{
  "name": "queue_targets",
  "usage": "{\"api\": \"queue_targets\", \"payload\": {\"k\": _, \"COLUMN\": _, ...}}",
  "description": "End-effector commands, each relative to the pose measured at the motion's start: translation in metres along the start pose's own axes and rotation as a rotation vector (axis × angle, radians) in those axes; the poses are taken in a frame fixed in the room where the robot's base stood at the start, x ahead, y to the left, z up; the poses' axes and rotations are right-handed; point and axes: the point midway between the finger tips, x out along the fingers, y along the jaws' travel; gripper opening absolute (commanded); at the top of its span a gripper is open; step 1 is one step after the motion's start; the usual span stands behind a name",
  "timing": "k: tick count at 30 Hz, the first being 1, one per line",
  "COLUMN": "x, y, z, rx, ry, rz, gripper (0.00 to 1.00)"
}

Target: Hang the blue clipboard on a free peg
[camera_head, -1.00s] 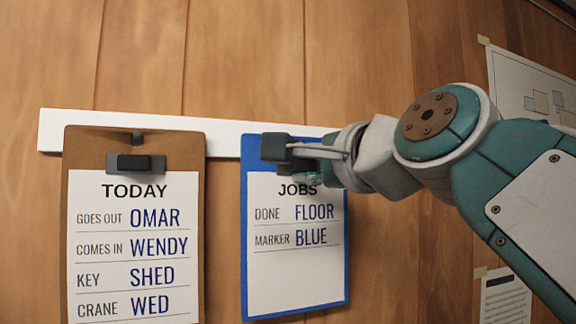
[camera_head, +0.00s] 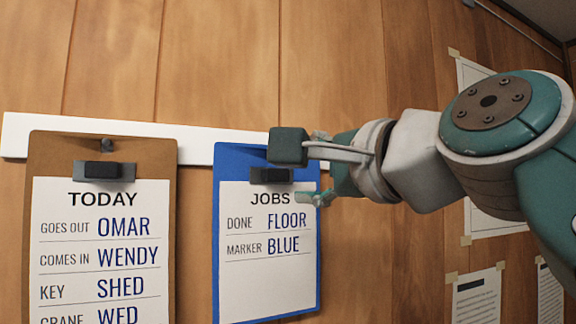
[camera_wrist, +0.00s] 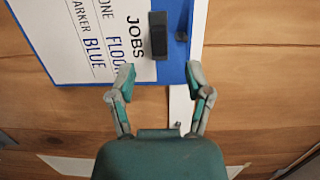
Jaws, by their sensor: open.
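The blue clipboard (camera_head: 226,256) is upright and flat against the white rail (camera_head: 196,146), right of a brown clipboard. Its sheet reads JOBS, and a dark clip (camera_head: 270,176) is at its top. The blue clipboard also shows sideways in the wrist view (camera_wrist: 70,60). A small dark peg (camera_wrist: 181,37) shows at its top edge there. My gripper (camera_head: 300,172) is in front of the clip's right side.
The brown clipboard (camera_head: 32,240) with a TODAY sheet hangs at left, a round peg (camera_head: 108,144) at its top. A small grey peg or fixing (camera_wrist: 177,125) shows on the bare rail. Papers (camera_head: 477,300) are taped at right. The plank wall above is clear.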

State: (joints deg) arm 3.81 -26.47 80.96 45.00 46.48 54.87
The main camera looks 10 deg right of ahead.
Motion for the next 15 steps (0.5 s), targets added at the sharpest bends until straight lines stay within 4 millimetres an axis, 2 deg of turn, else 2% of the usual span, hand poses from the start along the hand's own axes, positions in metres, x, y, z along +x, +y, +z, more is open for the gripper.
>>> {"api": "queue_targets", "payload": {"k": 7, "x": -0.032, "y": 0.0, "z": -0.001, "rx": -0.001, "ry": 0.006, "rz": -0.002, "gripper": 0.65}}
{"api": "queue_targets", "payload": {"k": 15, "x": -0.053, "y": 0.0, "z": -0.001, "rx": 0.001, "ry": 0.006, "rz": 0.0, "gripper": 0.65}}
